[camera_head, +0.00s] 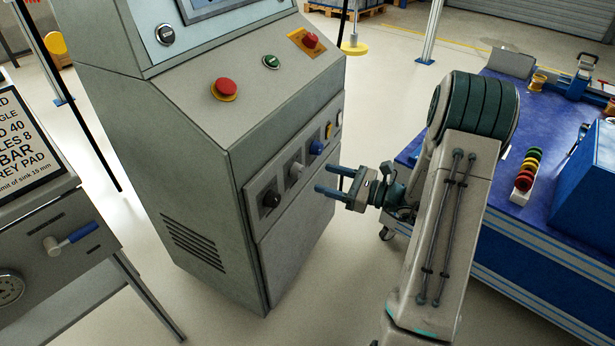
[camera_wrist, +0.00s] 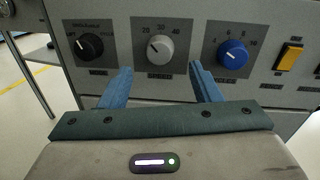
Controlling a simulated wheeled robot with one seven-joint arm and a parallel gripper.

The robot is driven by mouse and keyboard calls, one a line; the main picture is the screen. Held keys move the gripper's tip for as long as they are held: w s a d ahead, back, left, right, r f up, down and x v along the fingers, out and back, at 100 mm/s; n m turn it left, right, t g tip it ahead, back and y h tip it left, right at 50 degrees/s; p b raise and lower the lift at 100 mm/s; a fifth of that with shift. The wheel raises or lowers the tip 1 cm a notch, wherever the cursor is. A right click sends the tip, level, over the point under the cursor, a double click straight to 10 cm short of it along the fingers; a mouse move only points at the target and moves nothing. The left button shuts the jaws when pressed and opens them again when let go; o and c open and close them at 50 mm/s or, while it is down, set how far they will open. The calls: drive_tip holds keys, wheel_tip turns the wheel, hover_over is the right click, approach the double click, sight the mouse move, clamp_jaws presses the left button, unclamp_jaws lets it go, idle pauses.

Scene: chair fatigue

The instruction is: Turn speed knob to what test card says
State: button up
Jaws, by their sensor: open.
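The control cabinet (camera_head: 230,130) has a row of knobs low on its front. In the wrist view, a grey knob (camera_wrist: 159,48) stands in the middle with 20, 30 and 40 above it; its mark seems to point up and left. A black knob (camera_wrist: 89,46) is to its left and a blue knob (camera_wrist: 232,54) to its right.
A yellow rocker switch (camera_wrist: 289,56) is right of the blue knob. Red stop buttons (camera_head: 224,89) sit on the sloped panel. Floor between bench and cabinet is free.

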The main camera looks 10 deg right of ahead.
sight(302, 171)
drive_tip(key=b+x, duration=0.1)
drive_tip(key=x, duration=0.5)
drive_tip(key=shift+w+a, duration=0.15)
drive_tip(key=shift+a, duration=0.1)
drive_tip(key=c, duration=1)
